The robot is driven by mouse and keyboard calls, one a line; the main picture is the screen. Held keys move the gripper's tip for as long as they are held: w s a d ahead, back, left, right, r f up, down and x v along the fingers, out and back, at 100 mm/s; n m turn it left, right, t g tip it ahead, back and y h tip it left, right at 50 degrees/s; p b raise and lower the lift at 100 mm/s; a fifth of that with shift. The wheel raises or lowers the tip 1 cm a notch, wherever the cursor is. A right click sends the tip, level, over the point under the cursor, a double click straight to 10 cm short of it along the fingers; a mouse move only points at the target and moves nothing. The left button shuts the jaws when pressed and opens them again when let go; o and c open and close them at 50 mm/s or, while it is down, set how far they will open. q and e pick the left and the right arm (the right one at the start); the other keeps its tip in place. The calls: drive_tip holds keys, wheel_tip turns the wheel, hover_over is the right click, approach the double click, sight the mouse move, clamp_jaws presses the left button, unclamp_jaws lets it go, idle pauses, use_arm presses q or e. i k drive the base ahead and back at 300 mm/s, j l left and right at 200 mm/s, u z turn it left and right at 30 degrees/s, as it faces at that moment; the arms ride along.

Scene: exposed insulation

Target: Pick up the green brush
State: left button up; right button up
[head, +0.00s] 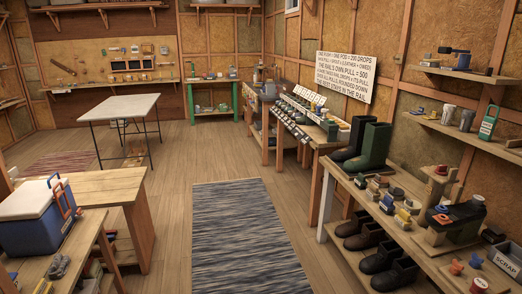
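Neither of my grippers shows in the head view. I cannot pick out a green brush with certainty. Several small coloured items (403,216), some perhaps brushes, lie on the wooden bench (345,183) at the right; they are too small to tell apart. A tall pair of boots, one dark green (375,147) and one black (354,138), stands at the far end of this bench. A green object (489,122) with a handle stands on the wall shelf above.
A striped rug (238,235) covers the clear floor in the middle. A blue cooler (35,220) sits on a wooden table at the left. A white-topped table (118,107) stands farther back. Dark shoes (380,258) rest on the right bench's lower shelf. A scrap box (507,260) sits bottom right.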

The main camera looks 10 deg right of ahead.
sight(361, 182)
drive_tip(key=i+j+z, duration=0.15)
drive_tip(key=i+z, duration=0.3)
drive_tip(key=i, duration=1.55)
drive_tip(key=i+z, duration=0.3)
drive_tip(key=i, duration=0.15)
drive_tip(key=i+j+z, duration=0.3)
drive_tip(key=i, duration=0.2)
